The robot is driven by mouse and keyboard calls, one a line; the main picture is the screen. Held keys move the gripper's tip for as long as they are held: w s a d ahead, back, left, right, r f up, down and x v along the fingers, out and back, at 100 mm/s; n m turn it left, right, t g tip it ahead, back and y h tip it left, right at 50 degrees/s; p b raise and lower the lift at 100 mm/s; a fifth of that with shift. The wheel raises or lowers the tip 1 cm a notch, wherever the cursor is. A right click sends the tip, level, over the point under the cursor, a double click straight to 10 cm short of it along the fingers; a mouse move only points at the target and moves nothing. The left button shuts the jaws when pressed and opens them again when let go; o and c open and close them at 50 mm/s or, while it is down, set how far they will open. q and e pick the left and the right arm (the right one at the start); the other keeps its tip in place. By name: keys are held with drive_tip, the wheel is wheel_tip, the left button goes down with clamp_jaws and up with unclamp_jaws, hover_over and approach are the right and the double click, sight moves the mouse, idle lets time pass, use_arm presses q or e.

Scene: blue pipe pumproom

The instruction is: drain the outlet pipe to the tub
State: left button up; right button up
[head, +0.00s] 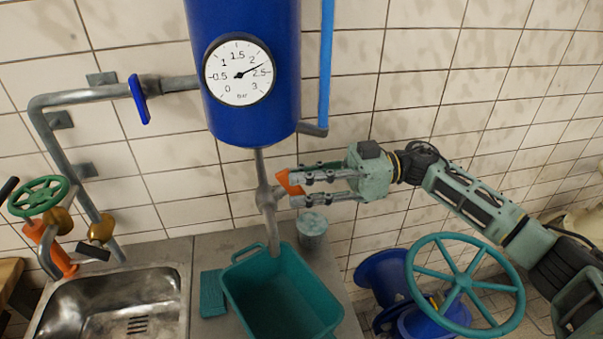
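The grey outlet pipe (272,232) runs down from the blue tank (243,25), and its lower end hangs over the teal tub (328,316). A valve body (268,197) sits on the pipe and carries an orange handle (286,181). No water shows at the pipe's end. My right gripper (293,190) comes in from the right with its fingers apart, its tips at the orange handle. Part of the handle lies between or behind the fingertips; I cannot tell whether they touch it. The round gauge (225,86) on the tank points between 2 and 2.5 bar. My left gripper is out of view.
A metal sink (115,290) is at the lower left, with a green-wheel tap (38,197) above it. A teal sponge or cloth (212,293) lies left of the tub, a grey-green cup (312,230) behind it. A large teal handwheel (465,282) stands below my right arm.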

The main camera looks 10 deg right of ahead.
drive_tip(key=shift+a, duration=0.1)
clamp_jaws()
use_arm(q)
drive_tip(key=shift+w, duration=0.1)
